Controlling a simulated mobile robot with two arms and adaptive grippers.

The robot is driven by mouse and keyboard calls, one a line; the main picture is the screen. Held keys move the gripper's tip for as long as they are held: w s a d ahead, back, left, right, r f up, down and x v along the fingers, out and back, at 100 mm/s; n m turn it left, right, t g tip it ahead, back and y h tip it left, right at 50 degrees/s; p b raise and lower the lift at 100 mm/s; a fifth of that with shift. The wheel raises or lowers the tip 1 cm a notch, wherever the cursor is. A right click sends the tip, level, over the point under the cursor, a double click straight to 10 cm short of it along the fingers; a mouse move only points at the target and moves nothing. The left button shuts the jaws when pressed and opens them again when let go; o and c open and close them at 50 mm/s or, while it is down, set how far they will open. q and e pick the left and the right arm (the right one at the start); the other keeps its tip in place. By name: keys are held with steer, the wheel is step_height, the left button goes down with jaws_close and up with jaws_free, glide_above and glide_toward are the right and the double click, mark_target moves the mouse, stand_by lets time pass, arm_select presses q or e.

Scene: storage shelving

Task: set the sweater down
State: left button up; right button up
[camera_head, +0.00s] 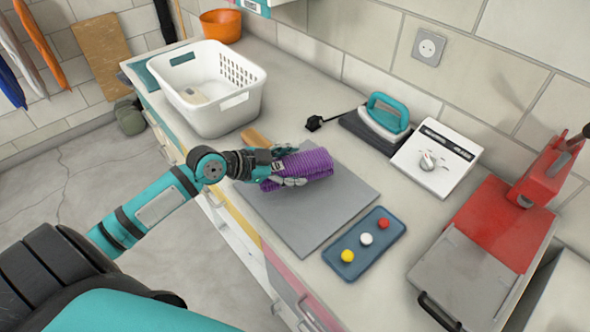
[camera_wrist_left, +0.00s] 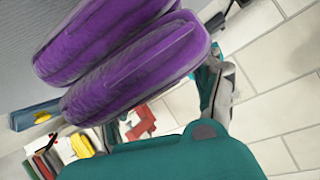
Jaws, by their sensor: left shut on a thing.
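The sweater (camera_head: 308,166) is a purple, ribbed, folded bundle. In the head view it shows over the grey mat (camera_head: 335,210) on the counter. My left gripper (camera_head: 282,167) reaches in from the left and is shut on the sweater's left end. In the left wrist view the purple folds (camera_wrist_left: 125,60) fill the upper left, close to the gripper, with a finger (camera_wrist_left: 215,90) beside them. Whether the sweater's underside touches the mat cannot be told. My right gripper is not in view.
A white basket (camera_head: 215,90) stands behind, to the left. A blue tray with yellow, white and red buttons (camera_head: 364,244) lies right of the mat. A teal iron (camera_head: 384,120), a white dial box (camera_head: 436,158) and a red press (camera_head: 500,220) stand farther right. The mat's front part is bare.

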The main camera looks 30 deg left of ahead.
mark_target(295, 174)
arm_select(q)
steer(key=shift+w+d+f, duration=0.1)
steer(key=shift+w+d, duration=0.1)
steer(key=shift+w, duration=0.4)
steer(key=shift+f+p, duration=0.45)
steer(key=shift+f, duration=1.25)
steer(key=shift+s+f, duration=0.1)
steer(key=o, duration=1.4)
